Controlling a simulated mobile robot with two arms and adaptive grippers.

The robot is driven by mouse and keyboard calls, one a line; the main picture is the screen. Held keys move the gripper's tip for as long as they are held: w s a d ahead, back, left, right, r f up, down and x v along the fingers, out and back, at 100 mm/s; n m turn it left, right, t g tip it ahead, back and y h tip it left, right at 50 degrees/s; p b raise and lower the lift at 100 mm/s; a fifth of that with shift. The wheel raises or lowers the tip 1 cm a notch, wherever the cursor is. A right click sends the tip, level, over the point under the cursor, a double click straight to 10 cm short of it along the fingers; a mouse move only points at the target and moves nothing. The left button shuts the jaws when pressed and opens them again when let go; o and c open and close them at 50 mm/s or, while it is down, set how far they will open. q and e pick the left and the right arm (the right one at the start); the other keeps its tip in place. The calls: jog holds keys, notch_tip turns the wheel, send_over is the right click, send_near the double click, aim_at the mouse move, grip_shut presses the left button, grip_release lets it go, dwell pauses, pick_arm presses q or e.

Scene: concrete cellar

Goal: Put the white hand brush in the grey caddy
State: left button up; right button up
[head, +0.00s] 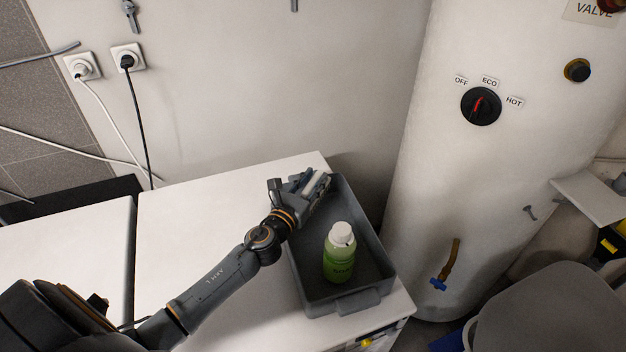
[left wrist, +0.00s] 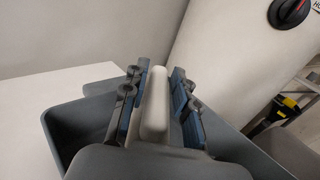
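The grey caddy (head: 374,240) stands on the white worktop and holds a green bottle with a white cap (head: 340,254). My left gripper (head: 314,184) is over the far end of the caddy. In the left wrist view its fingers (left wrist: 160,105) are closed on both sides of the white hand brush (left wrist: 154,104), whose pale handle points forward between them. The brush (head: 318,184) shows only in part in the head view; its bristles are hidden. I cannot tell whether it touches the caddy. The caddy's wall (left wrist: 85,125) shows below the gripper. My right gripper is out of view.
The white worktop (head: 200,230) is clear to the left of the caddy. A white boiler (head: 455,170) with a dial (head: 481,106) stands close on the right. The wall with sockets (head: 128,57) and cables is behind. A grey rounded surface (head: 550,315) is at the lower right.

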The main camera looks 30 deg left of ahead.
pick_arm(q)
jog(key=shift+o, duration=0.6)
jog(key=shift+r, duration=0.25)
jog(key=shift+r+p, duration=0.5)
jog(key=shift+p, duration=0.25)
jog(key=s+b, duration=0.2)
jog(key=s, duration=1)
jog(key=shift+b, duration=0.4)
